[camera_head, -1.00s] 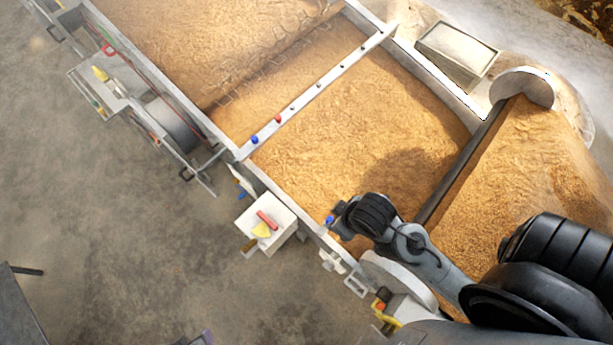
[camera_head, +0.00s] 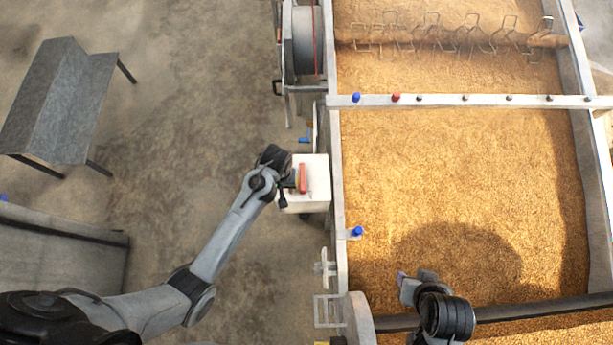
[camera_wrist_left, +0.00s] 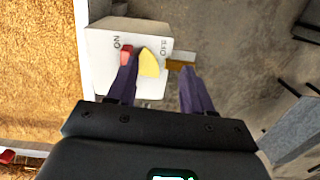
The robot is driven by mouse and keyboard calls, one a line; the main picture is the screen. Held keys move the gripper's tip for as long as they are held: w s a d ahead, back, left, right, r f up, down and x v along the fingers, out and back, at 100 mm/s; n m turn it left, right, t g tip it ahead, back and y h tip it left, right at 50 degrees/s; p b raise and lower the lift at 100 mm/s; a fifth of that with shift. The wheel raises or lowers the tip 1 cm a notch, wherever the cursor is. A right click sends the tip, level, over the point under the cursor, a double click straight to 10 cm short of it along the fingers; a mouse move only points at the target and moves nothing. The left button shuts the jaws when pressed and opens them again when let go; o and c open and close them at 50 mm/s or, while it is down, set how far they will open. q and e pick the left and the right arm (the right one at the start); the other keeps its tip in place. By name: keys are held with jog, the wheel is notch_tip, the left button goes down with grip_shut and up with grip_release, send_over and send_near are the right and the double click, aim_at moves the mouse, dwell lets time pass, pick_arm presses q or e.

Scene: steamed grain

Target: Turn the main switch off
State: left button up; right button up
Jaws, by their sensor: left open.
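The white switch box (camera_head: 318,195) stands against the outer side of the grain bed's wall in the head view. In the left wrist view the box (camera_wrist_left: 98,45) carries the labels ON and OFF. A red part (camera_wrist_left: 126,54) sits by ON, and a yellow part (camera_wrist_left: 149,64) sits between the labels. My left gripper (camera_wrist_left: 159,67) is open at the box, one finger beside the red part and the other beyond the yellow part. Contact cannot be told. In the head view my left gripper (camera_head: 286,186) partly covers the parts. My right gripper (camera_head: 403,277) is over the grain, its jaws unclear.
The grain bed (camera_head: 440,170) lies to the right, with a crossbar (camera_head: 480,101) bearing blue and red knobs. A reel (camera_head: 303,40) is above the box. A grey metal bench (camera_head: 60,100) stands at left. The concrete floor between bench and box is clear.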

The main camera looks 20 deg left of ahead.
pick_arm(q)
jog(key=b, duration=0.8)
send_over(303, 178)
notch_tip(303, 178, down, 6)
jog(key=shift+a+f+n, duration=0.1)
jog(key=shift+f+n, duration=0.05)
jog(key=shift+n, duration=0.15)
notch_tip(303, 178, down, 10)
jog(key=b, duration=0.3)
pick_arm(e)
notch_tip(303, 178, down, 14)
jog(key=shift+r, duration=0.15)
pick_arm(q)
grip_shut()
pick_arm(e)
jog(key=shift+d, duration=0.15)
